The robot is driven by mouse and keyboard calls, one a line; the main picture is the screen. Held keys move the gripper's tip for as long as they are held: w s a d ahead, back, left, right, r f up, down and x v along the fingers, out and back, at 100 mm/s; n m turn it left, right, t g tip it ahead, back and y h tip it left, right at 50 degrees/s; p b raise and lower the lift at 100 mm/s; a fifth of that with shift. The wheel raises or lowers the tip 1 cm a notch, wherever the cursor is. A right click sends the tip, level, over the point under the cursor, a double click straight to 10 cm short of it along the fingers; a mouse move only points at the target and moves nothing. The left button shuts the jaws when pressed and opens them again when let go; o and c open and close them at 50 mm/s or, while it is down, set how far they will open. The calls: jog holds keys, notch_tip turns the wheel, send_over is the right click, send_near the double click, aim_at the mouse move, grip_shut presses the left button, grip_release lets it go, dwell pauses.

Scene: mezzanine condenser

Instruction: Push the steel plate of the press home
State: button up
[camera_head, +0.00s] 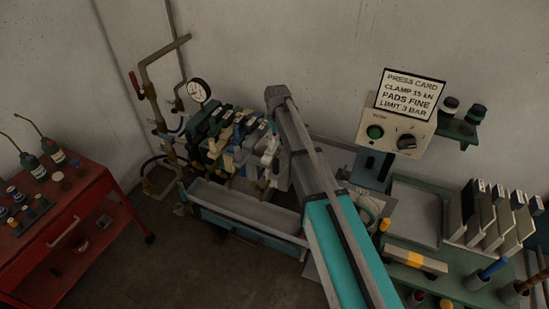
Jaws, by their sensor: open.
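The press (205,137) stands against the back wall, left of the middle. Its plates stand upright in a row, dark at the left and paler at the right, with green, blue and yellow parts between. A pale grey plate (258,150) is at the right end of the visible row; I cannot tell surely whether it is the steel plate. My grey and teal arm runs up from the bottom middle and covers the right side of the press. My gripper is not visible.
A grey trough (240,205) lies before the press. A control box (395,125) with a press card (410,93) is on the wall. A green bench (450,270) with upright pale plates (490,215) is at right. A red cart (60,230) stands left; floor between is clear.

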aim_at(276, 163)
jog(key=shift+a+f, duration=0.1)
jog(key=shift+f, duration=0.05)
dwell(0.5)
notch_tip(276, 163, down, 13)
jog(key=b, duration=1.3)
jog(key=shift+f+b, duration=0.15)
jog(key=shift+b, duration=0.25)
grip_shut()
